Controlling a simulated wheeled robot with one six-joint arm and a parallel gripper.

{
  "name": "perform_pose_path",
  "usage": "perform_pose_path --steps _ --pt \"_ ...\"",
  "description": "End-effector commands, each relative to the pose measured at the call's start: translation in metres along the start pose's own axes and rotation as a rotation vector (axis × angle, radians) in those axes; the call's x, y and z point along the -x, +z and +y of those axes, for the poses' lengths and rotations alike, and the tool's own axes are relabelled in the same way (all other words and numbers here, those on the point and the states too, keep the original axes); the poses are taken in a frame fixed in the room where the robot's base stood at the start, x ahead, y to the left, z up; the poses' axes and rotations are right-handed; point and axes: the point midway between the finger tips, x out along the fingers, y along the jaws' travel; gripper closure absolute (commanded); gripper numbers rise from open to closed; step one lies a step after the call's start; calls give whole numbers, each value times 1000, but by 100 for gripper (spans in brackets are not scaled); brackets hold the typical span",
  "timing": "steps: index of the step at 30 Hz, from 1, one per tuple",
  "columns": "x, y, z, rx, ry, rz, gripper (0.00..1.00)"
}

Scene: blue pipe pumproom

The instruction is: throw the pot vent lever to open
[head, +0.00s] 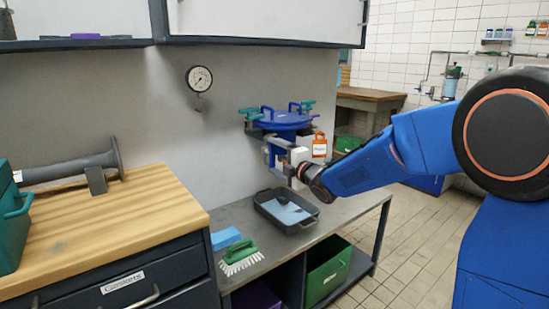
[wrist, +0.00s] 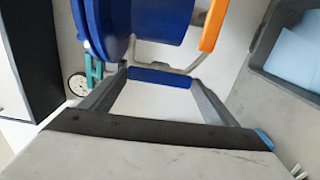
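A blue pot (head: 285,122) with a blue lid and green clamp handles is on the wall side of the metal bench. It fills the top of the wrist view (wrist: 175,22). My gripper (head: 272,160) is at the pot's lower front. In the wrist view its two grey fingers (wrist: 160,85) stand wide apart. A short blue bar (wrist: 160,76) spans the gap at the fingertips; I cannot tell whether they touch it. I cannot make out which part is the vent lever.
A dark tray (head: 286,210) with a blue cloth lies on the bench below my gripper. A green brush (head: 240,254) and a blue block (head: 226,238) lie to its left. A gauge (head: 199,79) is on the wall. Tiled floor to the right is free.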

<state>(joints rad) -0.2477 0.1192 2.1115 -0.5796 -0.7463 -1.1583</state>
Motion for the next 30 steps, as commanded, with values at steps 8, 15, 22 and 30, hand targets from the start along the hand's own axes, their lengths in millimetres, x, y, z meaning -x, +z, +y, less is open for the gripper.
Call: perform_pose_path --steps 8,15,22,30 --pt "0 0 0 -1 0 0 3" --pt "11 0 1 -1 1 -1 3" --pt "51 1 1 -1 1 -3 3" --pt "104 1 0 -1 1 -3 3"
